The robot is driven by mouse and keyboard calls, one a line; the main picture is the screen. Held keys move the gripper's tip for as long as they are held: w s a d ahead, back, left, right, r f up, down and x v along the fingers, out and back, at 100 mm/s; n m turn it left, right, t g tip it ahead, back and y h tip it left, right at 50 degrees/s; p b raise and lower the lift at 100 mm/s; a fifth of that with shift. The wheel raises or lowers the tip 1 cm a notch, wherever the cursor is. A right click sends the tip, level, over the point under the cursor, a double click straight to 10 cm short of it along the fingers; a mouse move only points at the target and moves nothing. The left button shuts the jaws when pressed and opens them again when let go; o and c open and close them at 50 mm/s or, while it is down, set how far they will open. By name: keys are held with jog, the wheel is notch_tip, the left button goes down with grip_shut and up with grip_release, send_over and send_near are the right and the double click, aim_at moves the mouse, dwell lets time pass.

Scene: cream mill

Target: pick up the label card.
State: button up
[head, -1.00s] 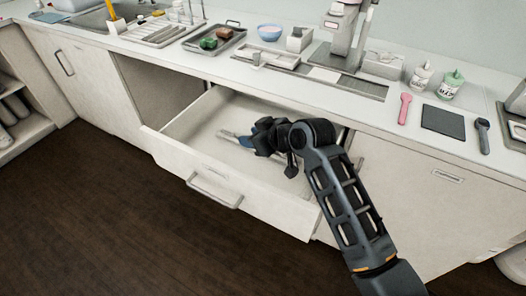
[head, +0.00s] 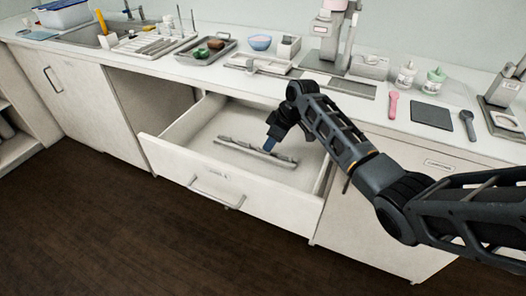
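I cannot single out the label card for certain. A small flat white piece (head: 316,77) on the counter, in front of the grey stand, may be a card, but it is too small to tell. My gripper (head: 269,145) points down into the open drawer (head: 205,172), its blue tip just above or touching a long grey tool-like thing (head: 240,148) on the drawer floor. I cannot tell whether the fingers are open or shut, or whether they hold anything. The arm hides part of the drawer's right side.
The counter above the drawer holds a grey tray (head: 208,52), a blue bowl (head: 260,42), a pink spoon-like tool (head: 393,105), a dark square mat (head: 432,116) and bottles. The drawer walls surround my gripper. The left part of the drawer is clear.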

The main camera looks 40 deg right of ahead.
jog(key=shift+x, duration=1.7)
grip_shut()
